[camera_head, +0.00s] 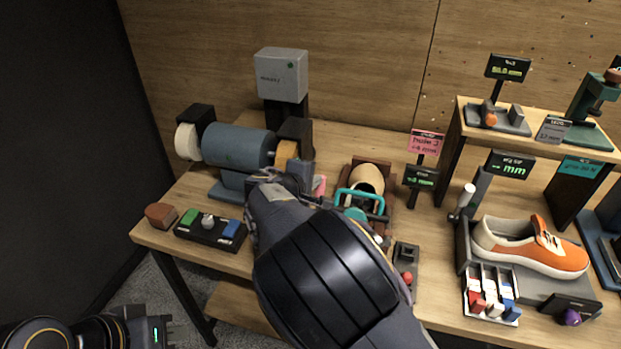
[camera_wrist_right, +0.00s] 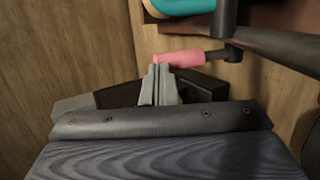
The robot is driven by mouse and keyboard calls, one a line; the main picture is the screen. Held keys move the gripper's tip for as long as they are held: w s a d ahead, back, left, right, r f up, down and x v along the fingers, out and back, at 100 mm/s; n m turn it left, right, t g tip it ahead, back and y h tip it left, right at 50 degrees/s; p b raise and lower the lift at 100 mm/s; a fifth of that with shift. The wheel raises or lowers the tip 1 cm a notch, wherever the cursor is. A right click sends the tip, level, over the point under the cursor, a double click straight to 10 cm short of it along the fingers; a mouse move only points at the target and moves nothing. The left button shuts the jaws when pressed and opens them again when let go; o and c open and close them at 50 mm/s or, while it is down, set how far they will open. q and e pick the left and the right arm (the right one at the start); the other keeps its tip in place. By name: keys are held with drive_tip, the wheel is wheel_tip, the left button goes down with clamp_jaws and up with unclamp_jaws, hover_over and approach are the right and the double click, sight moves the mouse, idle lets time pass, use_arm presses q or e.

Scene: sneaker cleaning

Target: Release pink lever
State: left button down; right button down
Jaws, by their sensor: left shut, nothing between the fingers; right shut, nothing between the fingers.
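The pink lever (camera_wrist_right: 180,58) is a small pink grip on a dark metal arm in the right wrist view. In the head view only a bit of the pink lever (camera_head: 320,186) shows beside my right arm. My right gripper (camera_wrist_right: 158,70) is shut and empty. Its fingertips are right at the pink grip's left end; I cannot tell whether they touch it. In the head view my right gripper (camera_head: 288,178) is partly hidden by its own wrist. My left gripper (camera_head: 170,331) is shut and empty at the lower left, off the table's front edge.
A teal handle (camera_head: 346,193) and a tan shoe form (camera_head: 367,179) are just right of the lever. A blue motor (camera_head: 238,147) stands left, behind a button box (camera_head: 209,231). An orange sneaker (camera_head: 535,246) and a shelf (camera_head: 540,126) are at right.

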drive_tip(key=shift+w+d+f+b, duration=0.1)
drive_tip(key=shift+w+d+b, duration=0.1)
drive_tip(key=shift+w, duration=0.3)
drive_tip(key=shift+w+d+b, duration=0.2)
drive_tip(key=shift+w, duration=0.25)
use_arm(q)
drive_tip(key=shift+f, duration=0.65)
use_arm(e)
drive_tip(key=shift+w+d, duration=0.1)
drive_tip(key=shift+w, duration=0.2)
use_arm(q)
drive_tip(key=shift+s, duration=0.1)
use_arm(e)
drive_tip(key=shift+r, duration=0.2)
